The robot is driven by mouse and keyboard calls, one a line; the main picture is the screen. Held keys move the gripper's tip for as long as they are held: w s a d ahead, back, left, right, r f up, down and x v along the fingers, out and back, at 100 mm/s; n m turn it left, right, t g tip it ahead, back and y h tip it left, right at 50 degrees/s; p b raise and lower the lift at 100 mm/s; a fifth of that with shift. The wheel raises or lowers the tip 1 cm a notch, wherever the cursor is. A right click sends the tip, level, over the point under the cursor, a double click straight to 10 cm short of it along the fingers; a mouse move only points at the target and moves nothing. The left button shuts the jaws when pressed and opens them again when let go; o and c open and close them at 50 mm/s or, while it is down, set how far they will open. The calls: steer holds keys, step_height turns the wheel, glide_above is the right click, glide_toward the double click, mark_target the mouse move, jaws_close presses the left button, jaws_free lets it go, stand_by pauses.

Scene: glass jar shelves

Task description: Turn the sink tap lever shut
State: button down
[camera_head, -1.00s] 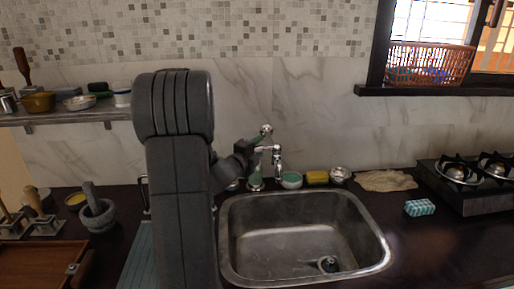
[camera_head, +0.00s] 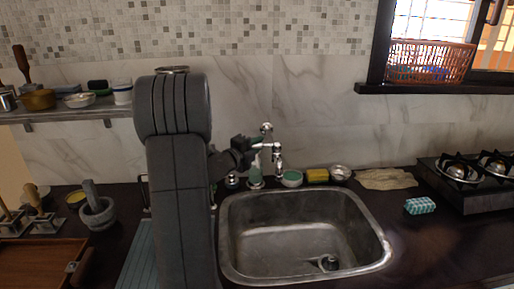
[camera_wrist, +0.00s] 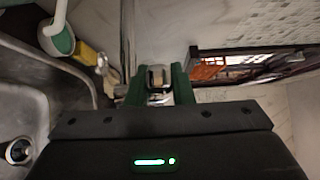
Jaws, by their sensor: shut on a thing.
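The chrome sink tap (camera_head: 278,158) stands behind the sink against the marble wall, with a rounded knob at its top. My gripper (camera_head: 257,149) is at the tap's upper left side, and my arm hides part of it. In the wrist view my gripper's two green fingers (camera_wrist: 156,84) are close around a shiny metal piece (camera_wrist: 157,77), which looks like the tap lever. The lever's exact angle is hard to tell. The steel sink (camera_head: 303,195) lies in front of the tap, with its drain visible.
A cloth (camera_head: 386,179) and a gas stove (camera_head: 472,180) are farther right. A mortar (camera_head: 97,212) stands at the left.

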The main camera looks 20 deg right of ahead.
stand_by(0.3)
steer(key=c, duration=1.3)
jaws_free()
steer(key=shift+o, duration=0.2)
steer(key=b+v, duration=0.3)
steer(key=v, duration=1)
steer(key=shift+a, duration=0.4)
steer(key=p+x, duration=0.3)
steer(key=x, duration=1)
steer(key=shift+d, duration=0.45)
